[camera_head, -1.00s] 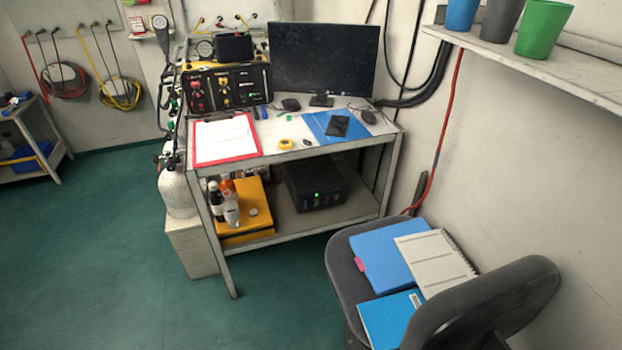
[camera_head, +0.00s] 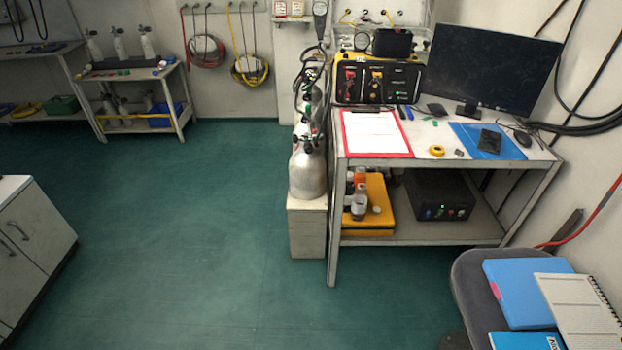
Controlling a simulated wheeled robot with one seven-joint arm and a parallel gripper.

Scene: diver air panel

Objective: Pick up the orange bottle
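The orange bottle (camera_head: 360,174) stands on the lower shelf of the desk, at the shelf's left end, by a yellow case (camera_head: 379,190). Only its upper part shows, behind a clear bottle with a pale cap (camera_head: 359,204). A dark bottle (camera_head: 349,184) stands to its left, partly hidden by the desk's front leg. My gripper is not in view.
The desk (camera_head: 420,160) carries a monitor, an air panel and a clipboard. A black box (camera_head: 439,196) sits right on the lower shelf. Grey gas cylinders (camera_head: 307,172) stand left of the desk. A chair (camera_head: 470,285) is front right. The green floor (camera_head: 190,220) is clear.

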